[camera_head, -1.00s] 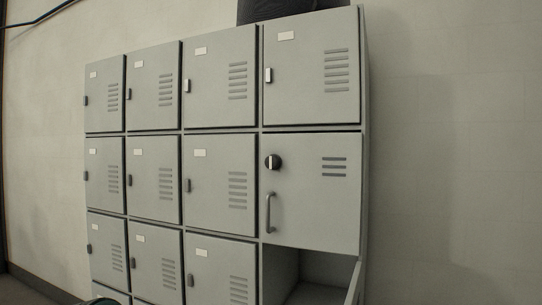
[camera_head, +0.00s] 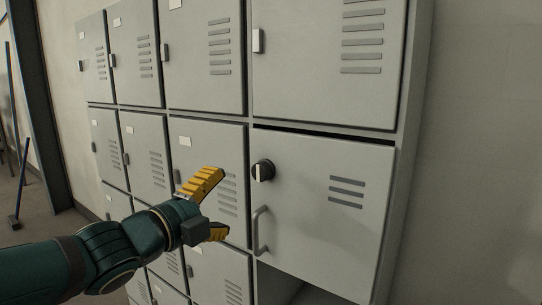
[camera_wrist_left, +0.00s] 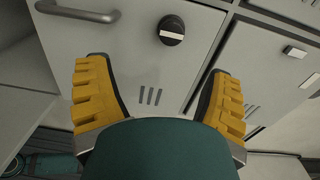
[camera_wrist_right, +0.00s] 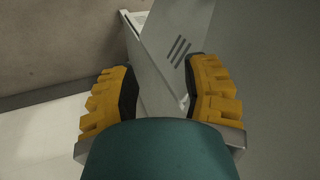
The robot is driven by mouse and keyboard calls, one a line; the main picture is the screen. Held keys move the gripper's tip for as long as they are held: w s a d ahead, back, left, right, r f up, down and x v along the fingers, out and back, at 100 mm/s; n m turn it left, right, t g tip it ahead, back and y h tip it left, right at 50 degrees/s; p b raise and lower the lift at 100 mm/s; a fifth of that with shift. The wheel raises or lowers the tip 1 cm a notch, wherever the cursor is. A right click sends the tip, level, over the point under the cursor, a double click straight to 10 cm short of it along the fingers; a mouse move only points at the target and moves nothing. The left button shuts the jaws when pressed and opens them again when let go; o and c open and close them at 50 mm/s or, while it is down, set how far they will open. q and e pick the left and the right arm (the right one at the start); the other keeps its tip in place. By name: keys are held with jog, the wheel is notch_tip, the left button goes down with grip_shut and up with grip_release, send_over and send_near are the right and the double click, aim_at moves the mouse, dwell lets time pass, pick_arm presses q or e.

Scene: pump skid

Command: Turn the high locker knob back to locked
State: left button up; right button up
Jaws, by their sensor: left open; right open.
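The knob (camera_head: 263,170) is round and black with a white bar standing roughly upright. It sits at the upper left of a grey locker door (camera_head: 300,225), above a grey pull handle (camera_head: 261,232). My right gripper (camera_wrist_right: 163,90) is open in the right wrist view, outside the head view.
Below the knob's door is an open compartment (camera_head: 277,284). A grey slotted panel (camera_wrist_right: 168,55) stands ahead of my right gripper. Other shut lockers (camera_head: 205,150) fill the left. Bare wall (camera_head: 480,150) lies to the right.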

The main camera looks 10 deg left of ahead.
aim_at(258, 173)
pick_arm(q)
jog(key=shift+m, duration=0.3)
jog(key=x, duration=0.4)
jog(key=r+x, duration=0.1)
jog(key=x, duration=0.8)
jog(key=shift+w+r+b, duration=0.1)
jog(key=shift+r+b, duration=0.2)
jog(key=shift+r, duration=0.1)
jog(key=c, duration=1.3)
